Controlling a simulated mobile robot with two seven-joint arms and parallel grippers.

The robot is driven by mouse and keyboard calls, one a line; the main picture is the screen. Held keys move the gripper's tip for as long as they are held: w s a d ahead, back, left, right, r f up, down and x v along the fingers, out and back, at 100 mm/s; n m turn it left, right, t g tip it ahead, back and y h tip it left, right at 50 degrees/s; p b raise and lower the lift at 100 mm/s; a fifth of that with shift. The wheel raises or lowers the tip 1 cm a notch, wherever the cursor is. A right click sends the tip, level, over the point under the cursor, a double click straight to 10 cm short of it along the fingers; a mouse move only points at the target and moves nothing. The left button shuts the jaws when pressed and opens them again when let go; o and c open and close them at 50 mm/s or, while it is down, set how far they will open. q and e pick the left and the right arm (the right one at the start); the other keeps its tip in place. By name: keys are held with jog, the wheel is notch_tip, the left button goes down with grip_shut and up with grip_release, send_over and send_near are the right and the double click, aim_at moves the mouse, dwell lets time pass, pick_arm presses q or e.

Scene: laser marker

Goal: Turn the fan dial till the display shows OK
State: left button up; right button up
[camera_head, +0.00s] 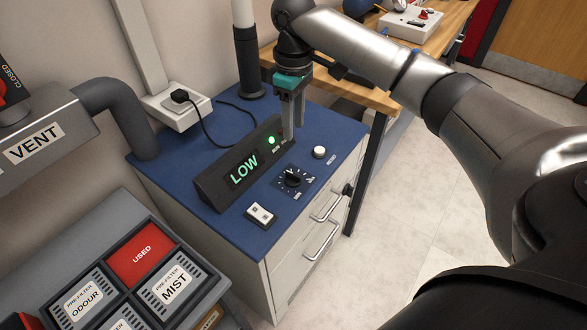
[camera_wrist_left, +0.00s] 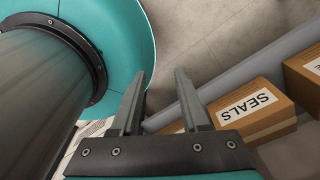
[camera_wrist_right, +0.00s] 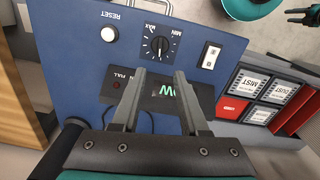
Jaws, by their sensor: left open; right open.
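The fan dial (camera_head: 293,177) is a black knob on a dark plate on the blue cabinet top; it also shows in the right wrist view (camera_wrist_right: 159,45), between MIN and MAX marks. The display (camera_head: 244,169) is a dark slanted box reading LOW in green, with a green light lit; in the right wrist view my fingers partly cover it. My right gripper (camera_head: 291,120) is open and empty, above the display's far end and apart from the dial. My left gripper (camera_wrist_left: 155,104) is open and empty, in the left wrist view only, with floor and boxes beyond.
A white RESET button (camera_head: 319,152) and a white rocker switch (camera_head: 261,215) flank the dial. A tray of filter boxes (camera_head: 136,257) is at lower left, below the VENT pipe (camera_head: 36,146). A SEALS box (camera_wrist_left: 250,108) shows in the left wrist view.

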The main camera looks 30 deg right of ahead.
jog(key=b, duration=0.3)
send_over(294, 173)
notch_tip(294, 173, down, 11)
jog(key=shift+s+r, duration=0.1)
jog(key=shift+r, duration=0.05)
notch_tip(294, 173, down, 3)
jog(key=shift+f+b, duration=0.15)
jog(key=shift+b, duration=0.4)
jog(key=shift+a+f, duration=0.1)
jog(key=shift+f, duration=0.25)
jog(key=c, duration=0.4)
grip_shut()
pick_arm(q)
jog(key=f, duration=0.1)
jog(key=w+a+f, duration=0.1)
jog(key=f, duration=0.2)
jog(key=shift+w+a+f, duration=0.1)
jog(key=shift+w+a, duration=0.15)
jog(key=shift+w, duration=0.15)
